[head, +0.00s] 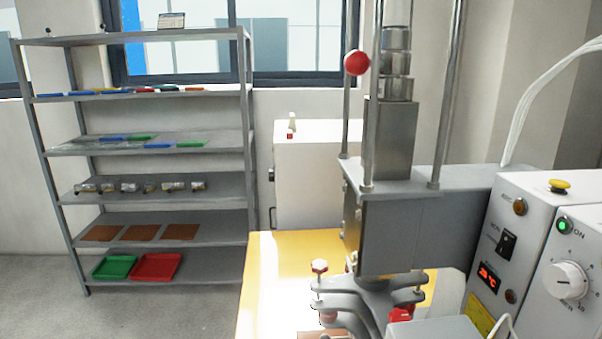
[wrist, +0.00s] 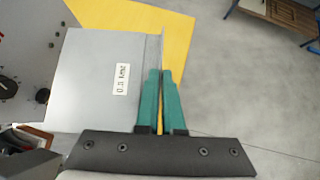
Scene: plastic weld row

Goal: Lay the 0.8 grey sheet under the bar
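A flat grey sheet (wrist: 85,85) with a small white label (wrist: 121,79) fills the left middle of the wrist view; the label's print is too small to read surely. It has a thin raised lip along its right edge. My gripper (wrist: 161,72) has two teal fingers close together, with the lip between their tips, so it looks shut on the sheet. In the head view, neither the sheet nor my gripper can be made out. The grey welding press (head: 390,225) stands right of centre; I cannot clearly pick out its bar.
A yellow table top (head: 283,275) lies beside the press, partly bare. Control boxes (head: 515,240) stand to the right. A shelf rack (head: 150,214) with trays and sheets stands at the back left. In the wrist view, a wooden-topped bench (wrist: 285,15) is at the top right over open floor.

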